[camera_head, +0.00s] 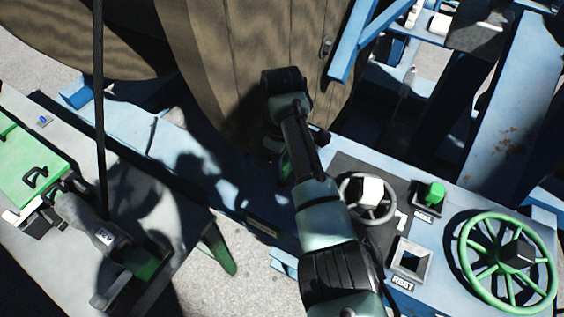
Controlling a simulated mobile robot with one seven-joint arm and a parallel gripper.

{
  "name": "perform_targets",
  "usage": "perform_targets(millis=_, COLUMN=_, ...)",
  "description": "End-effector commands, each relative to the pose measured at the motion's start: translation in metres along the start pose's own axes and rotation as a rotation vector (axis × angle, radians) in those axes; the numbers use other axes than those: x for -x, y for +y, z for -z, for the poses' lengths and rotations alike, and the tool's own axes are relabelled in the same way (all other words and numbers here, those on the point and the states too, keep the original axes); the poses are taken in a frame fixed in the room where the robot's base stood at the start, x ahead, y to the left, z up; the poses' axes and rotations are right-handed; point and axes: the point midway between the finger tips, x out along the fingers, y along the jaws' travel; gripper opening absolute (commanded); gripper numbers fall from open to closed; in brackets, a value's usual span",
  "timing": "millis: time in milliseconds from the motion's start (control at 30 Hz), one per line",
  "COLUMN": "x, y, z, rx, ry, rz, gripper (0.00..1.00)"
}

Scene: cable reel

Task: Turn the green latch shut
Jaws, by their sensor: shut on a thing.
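My arm reaches up from the bottom of the view, and its wrist bends down beside the wooden reel. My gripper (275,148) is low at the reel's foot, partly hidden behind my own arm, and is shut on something. A small green part, which looks like the green latch (284,167), shows at the gripper just left of my forearm. Most of it is hidden, so I cannot tell its angle.
The large wooden reel (215,60) stands behind my wrist. On the blue frame at right are a grey handwheel (348,205), a green knob (434,193), a square holder marked REST (411,258) and a green handwheel (464,250). A grey bench (190,250) with green fittings stands at left.

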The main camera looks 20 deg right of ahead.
Motion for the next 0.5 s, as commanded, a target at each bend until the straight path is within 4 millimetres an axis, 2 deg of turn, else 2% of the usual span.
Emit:
perform_targets(millis=467, x=0.0011, y=0.0003, z=0.0016, rx=0.017, ry=0.004, rz=-0.003, gripper=0.0)
perform_targets(millis=500, x=0.0011, y=0.0003, z=0.0016, rx=0.018, ry=0.004, rz=-0.003, gripper=0.42)
